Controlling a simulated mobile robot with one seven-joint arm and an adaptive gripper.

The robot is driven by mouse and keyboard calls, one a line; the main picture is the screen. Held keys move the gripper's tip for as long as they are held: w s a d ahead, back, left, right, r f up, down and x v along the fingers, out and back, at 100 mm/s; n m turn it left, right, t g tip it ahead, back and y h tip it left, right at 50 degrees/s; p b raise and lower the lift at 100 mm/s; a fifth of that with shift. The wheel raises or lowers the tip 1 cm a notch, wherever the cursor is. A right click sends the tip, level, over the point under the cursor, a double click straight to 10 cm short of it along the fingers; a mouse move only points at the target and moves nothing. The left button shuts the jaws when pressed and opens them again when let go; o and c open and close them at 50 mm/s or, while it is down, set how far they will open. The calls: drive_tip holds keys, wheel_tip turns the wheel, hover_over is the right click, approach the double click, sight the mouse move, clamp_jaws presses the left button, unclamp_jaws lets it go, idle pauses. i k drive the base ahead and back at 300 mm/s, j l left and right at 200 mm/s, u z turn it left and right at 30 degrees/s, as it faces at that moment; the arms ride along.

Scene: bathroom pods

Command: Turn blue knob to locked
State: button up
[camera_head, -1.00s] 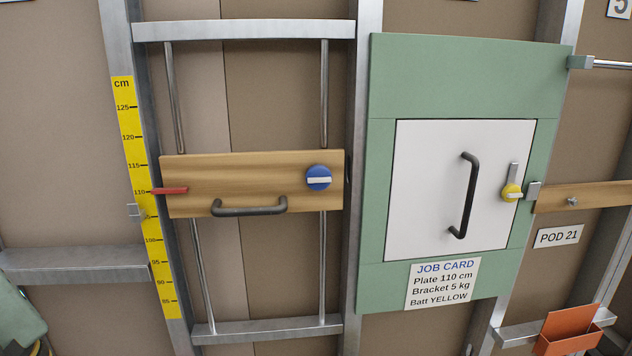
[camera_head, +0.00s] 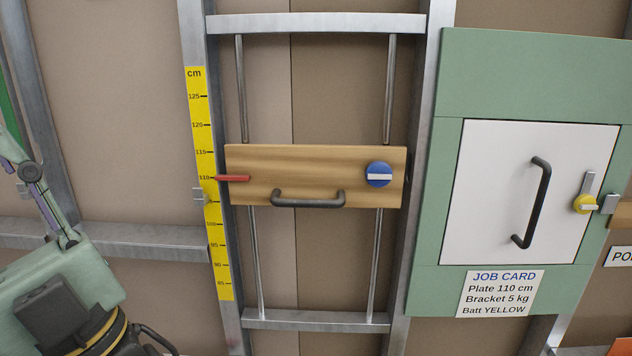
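The blue knob (camera_head: 378,174) is on the right end of a wooden plate (camera_head: 300,160). A white bar across its face lies about horizontal. The plate rides on two vertical metal rods and has a dark handle (camera_head: 308,199) along its lower edge. A red pointer (camera_head: 232,178) at its left end sits at about the 110 mark of the yellow cm scale (camera_head: 212,240). No locked or unlocked marking is readable by the knob.
The space before the wooden plate is clear.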

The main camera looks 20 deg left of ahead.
sight(378, 172)
drive_tip(key=k+j+u, duration=0.1)
drive_tip(key=j+u, duration=0.2)
drive_tip(key=u, duration=0.2)
drive_tip(key=j+u, duration=0.3)
drive_tip(key=u, duration=0.2)
drive_tip(key=k+j, duration=0.05)
